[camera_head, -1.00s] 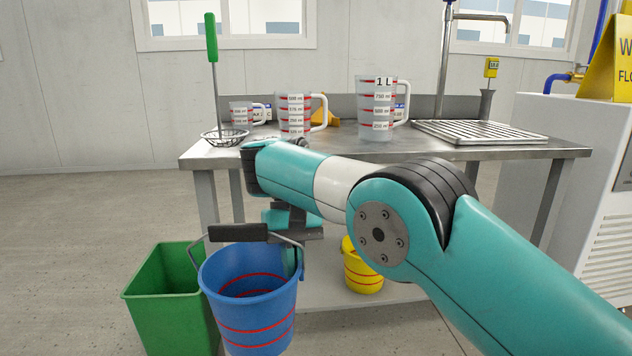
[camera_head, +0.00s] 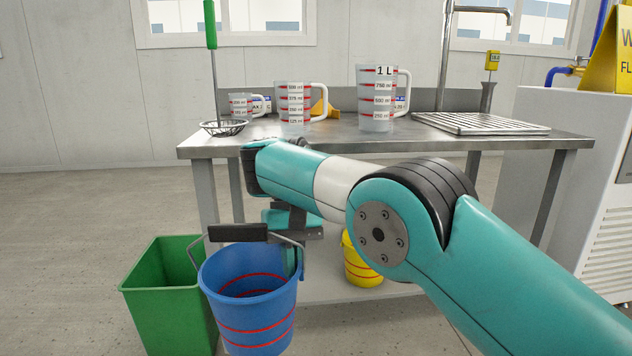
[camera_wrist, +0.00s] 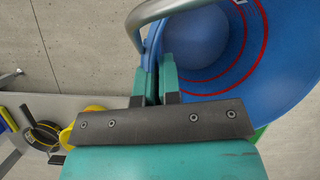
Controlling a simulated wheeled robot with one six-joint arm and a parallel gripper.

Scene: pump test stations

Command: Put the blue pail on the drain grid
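The blue pail (camera_head: 250,312) with red lines hangs in front of the table at the lower left, its handle raised with a black grip. My gripper (camera_wrist: 157,82) is shut on the pail's rim in the wrist view, where the blue wall (camera_wrist: 205,75) lies between the teal fingers. In the head view the gripper is mostly hidden behind the pail and my arm. The drain grid (camera_head: 480,124) is a metal rack at the right end of the steel table, below a tap. It looks bare.
The steel table (camera_head: 330,145) holds measuring jugs (camera_head: 376,100) and a wire strainer (camera_head: 222,127) with a green handle. A green bin (camera_head: 165,290) stands beside the pail. A yellow pail (camera_head: 358,262) is on the lower shelf. A tap (camera_head: 485,10) rises over the grid.

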